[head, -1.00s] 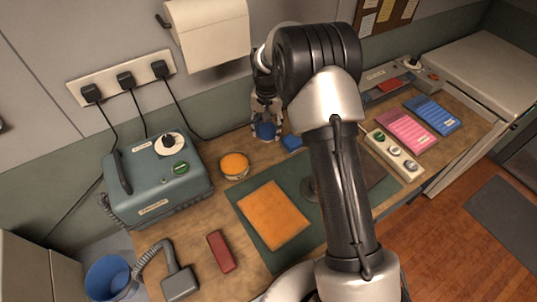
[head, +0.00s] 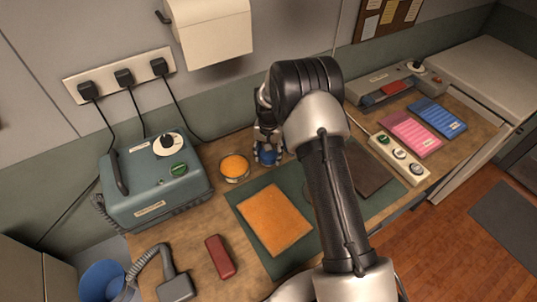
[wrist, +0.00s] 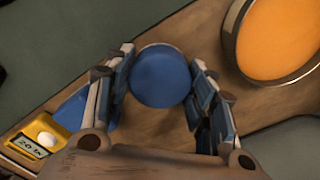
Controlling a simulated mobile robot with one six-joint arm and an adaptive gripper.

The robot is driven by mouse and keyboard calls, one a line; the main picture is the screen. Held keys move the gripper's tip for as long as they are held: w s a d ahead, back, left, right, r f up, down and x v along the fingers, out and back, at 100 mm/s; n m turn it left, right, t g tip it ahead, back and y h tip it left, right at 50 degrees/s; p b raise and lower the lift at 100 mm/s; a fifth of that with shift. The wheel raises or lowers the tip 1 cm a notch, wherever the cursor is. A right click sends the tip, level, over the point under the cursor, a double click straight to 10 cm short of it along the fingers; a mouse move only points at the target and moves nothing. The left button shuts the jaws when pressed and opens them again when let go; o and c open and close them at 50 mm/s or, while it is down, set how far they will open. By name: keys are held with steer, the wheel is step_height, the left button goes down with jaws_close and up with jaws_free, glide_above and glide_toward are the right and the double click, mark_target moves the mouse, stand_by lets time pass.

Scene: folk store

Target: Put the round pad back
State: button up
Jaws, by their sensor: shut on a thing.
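A blue round pad (wrist: 160,76) sits between the fingers of my gripper (wrist: 163,85) in the wrist view. In the head view my gripper (head: 268,150) is shut on the blue pad (head: 268,157) at the back of the workbench, right of the orange round pad (head: 235,167). The orange pad has a metal rim and also shows at the upper right of the wrist view (wrist: 282,35). I cannot tell whether the blue pad touches the bench. Part of it is hidden by the fingers in the head view.
A teal machine (head: 155,185) stands left on the bench. An orange sheet (head: 275,219) lies on a green mat (head: 285,262), with a dark red block (head: 220,257) beside it. In the wrist view, a yellow item (wrist: 42,139) and a blue thing (wrist: 72,113) lie left of my gripper.

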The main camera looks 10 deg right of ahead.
steer(key=shift+f, duration=0.2)
steer(key=o, duration=1)
steer(key=shift+r, duration=0.15)
